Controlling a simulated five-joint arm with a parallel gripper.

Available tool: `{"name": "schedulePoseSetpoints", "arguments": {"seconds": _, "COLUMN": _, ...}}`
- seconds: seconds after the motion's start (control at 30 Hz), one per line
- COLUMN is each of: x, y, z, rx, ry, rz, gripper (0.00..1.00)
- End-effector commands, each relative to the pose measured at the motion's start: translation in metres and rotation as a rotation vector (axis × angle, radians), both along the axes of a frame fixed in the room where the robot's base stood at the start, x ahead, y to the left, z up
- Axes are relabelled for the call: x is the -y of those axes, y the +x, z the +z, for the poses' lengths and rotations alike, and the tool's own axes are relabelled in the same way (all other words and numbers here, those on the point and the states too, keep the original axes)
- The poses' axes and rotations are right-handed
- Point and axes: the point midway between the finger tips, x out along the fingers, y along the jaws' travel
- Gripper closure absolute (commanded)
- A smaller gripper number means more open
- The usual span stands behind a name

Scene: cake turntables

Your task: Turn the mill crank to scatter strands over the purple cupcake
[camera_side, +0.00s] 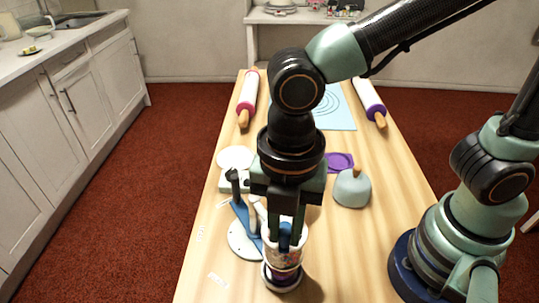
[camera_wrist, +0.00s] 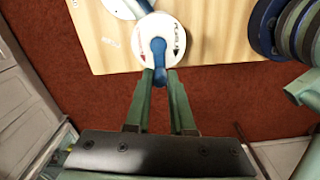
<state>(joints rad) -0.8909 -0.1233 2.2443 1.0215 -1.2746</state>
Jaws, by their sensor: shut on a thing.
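The mill (camera_side: 287,258) is a white cylinder with coloured specks near the table's front end. In the wrist view its round white top (camera_wrist: 143,50) shows small markings and a blue crank (camera_wrist: 158,46). My gripper (camera_side: 286,238) points down over the mill, with its fingers shut on the crank's blue knob. In the wrist view my gripper (camera_wrist: 161,76) has a finger on each side of the knob, at the top's near edge. Something purple (camera_side: 283,270) shows low at the mill; I cannot tell whether it is the cupcake, as the mill and my gripper hide much there.
A white round base with a blue arm (camera_side: 242,222) stands left of the mill. A pale green dome with a wooden knob (camera_side: 352,188) and a purple mat (camera_side: 340,161) lie to the right. Two rolling pins (camera_side: 248,97) (camera_side: 370,101) flank a light blue mat (camera_side: 335,108) farther back.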

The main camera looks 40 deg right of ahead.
Motion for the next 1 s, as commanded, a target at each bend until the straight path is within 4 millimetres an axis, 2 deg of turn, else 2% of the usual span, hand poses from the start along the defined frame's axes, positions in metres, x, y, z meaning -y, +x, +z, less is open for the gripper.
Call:
{"name": "schedulePoseSetpoints", "arguments": {"seconds": 0.27, "x": 0.0, "y": 0.0, "z": 0.001, "rx": 0.002, "ry": 0.001, "rz": 0.0, "gripper": 1.0}}
{"name": "schedulePoseSetpoints", "arguments": {"seconds": 1.0, "x": 0.018, "y": -0.008, "z": 0.001, "rx": 0.003, "ry": 0.003, "rz": -0.002, "gripper": 1.0}}
